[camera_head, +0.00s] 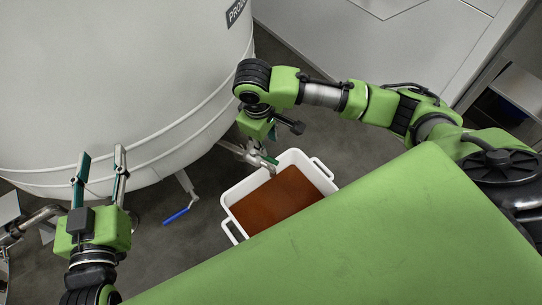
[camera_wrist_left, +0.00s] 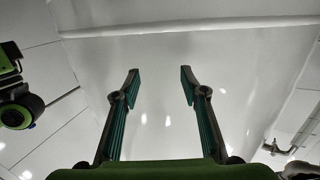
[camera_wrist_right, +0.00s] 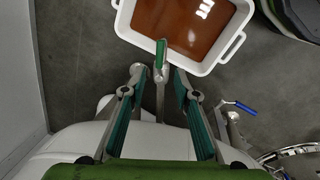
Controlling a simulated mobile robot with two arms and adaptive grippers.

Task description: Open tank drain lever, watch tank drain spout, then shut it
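The drain lever, with a green handle (camera_wrist_right: 161,52), sits on the metal drain spout (camera_wrist_right: 160,90) low on the white tank (camera_head: 110,80). In the head view the lever (camera_head: 268,158) is small and partly covered by my right arm. My right gripper (camera_wrist_right: 159,72) is open. Its fingers are on either side of the spout in the right wrist view, and the lever handle shows between and just beyond the tips; I cannot tell whether they touch. No falling stream is visible. My left gripper (camera_head: 101,158) is open and empty in front of the tank wall.
A white bin (camera_head: 229,206) holding brown liquid (camera_head: 275,200) stands on the floor under the spout. A blue-handled valve (camera_head: 178,215) hangs left of it. Metal pipes (camera_head: 35,218) are at the far left. Grey floor shows between tank and bin.

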